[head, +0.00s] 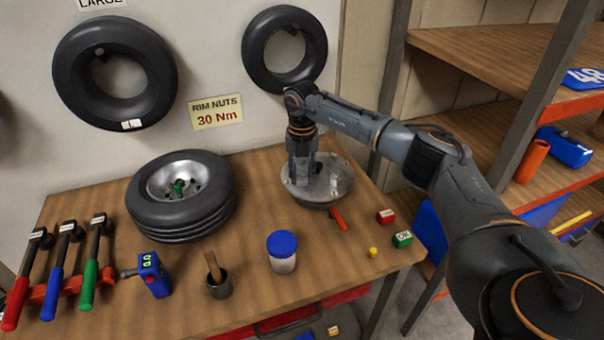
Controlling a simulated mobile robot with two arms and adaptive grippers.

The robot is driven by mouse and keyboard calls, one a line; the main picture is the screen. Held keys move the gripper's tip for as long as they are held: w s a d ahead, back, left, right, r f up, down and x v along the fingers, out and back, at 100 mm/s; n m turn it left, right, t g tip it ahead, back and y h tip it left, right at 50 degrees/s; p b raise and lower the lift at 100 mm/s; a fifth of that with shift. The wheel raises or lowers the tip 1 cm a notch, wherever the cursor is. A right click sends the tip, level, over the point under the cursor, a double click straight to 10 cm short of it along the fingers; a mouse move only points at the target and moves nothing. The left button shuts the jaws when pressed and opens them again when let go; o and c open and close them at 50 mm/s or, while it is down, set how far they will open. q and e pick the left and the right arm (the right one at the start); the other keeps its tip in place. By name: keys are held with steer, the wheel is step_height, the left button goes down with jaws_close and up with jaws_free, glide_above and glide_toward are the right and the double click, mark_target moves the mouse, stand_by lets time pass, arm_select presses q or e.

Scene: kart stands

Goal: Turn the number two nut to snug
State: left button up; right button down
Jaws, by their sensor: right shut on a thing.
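A round grey metal rim half or plate (338,186) lies on a round base near the right end of the bench. Small upright parts stand on it; I cannot make out single nuts or their numbers. My right gripper (303,182) points straight down over the left part of the plate. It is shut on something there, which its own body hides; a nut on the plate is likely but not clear. My left gripper is not in view.
An orange-red handle (338,219) sticks out at the plate's front. A tyred wheel (190,222) lies left.

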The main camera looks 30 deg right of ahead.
mark_target(302, 177)
steer(key=c, duration=1)
jaws_free()
steer(key=shift+c, duration=0.2)
steer(key=shift+r, duration=0.35)
step_height(302, 177, up, 11)
steer(key=shift+r, duration=0.2)
